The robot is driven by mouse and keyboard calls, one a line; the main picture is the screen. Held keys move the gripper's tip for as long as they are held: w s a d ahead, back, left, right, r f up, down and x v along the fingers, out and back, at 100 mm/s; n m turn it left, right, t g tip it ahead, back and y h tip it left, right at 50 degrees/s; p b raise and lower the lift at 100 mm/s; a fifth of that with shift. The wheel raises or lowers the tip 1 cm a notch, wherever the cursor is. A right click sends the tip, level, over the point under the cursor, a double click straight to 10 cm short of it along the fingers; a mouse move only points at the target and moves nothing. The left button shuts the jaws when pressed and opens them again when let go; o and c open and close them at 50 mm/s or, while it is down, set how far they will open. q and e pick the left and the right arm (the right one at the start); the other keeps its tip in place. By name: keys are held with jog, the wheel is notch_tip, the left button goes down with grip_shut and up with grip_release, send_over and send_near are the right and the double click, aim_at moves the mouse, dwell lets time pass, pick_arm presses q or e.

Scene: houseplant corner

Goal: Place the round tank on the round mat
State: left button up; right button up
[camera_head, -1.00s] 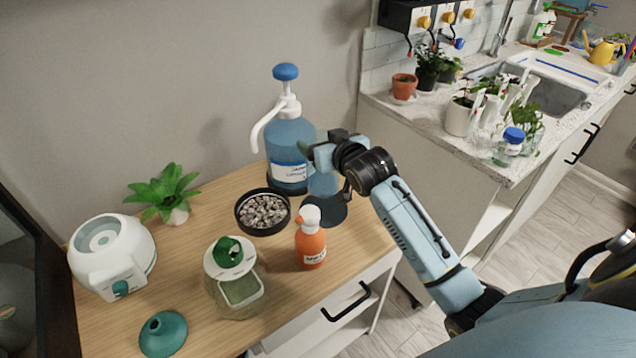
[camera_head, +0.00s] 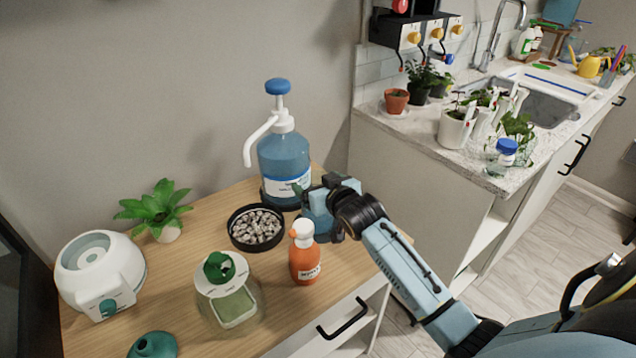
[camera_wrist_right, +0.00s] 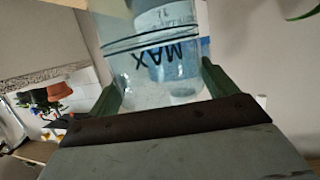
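The round tank (camera_head: 317,222) is a clear, bluish cylinder at the back right of the wooden cabinet top. My right gripper (camera_head: 322,198) is around it, with a finger on each side. In the right wrist view the tank (camera_wrist_right: 155,62) shows dark ring lines and the word MAX between the green fingers. The dark round mat is almost wholly hidden by the tank and gripper. The tank is low over the mat's place; I cannot tell whether it touches the mat. My left gripper is not in view.
A blue pump bottle (camera_head: 284,160) stands close behind the tank. A dark bowl of pebbles (camera_head: 256,228) is at its left, and an orange spray bottle (camera_head: 304,258) in front. A glass terrarium (camera_head: 235,303), white appliance (camera_head: 98,272) and plant (camera_head: 158,208) stand farther left.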

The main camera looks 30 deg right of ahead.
jog(key=shift+o, duration=1.4)
jog(key=shift+s+r, duration=0.1)
jog(key=shift+r, duration=0.1)
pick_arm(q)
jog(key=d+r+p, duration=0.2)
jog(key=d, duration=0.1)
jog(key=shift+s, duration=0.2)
pick_arm(e)
jog(key=v, duration=1.2)
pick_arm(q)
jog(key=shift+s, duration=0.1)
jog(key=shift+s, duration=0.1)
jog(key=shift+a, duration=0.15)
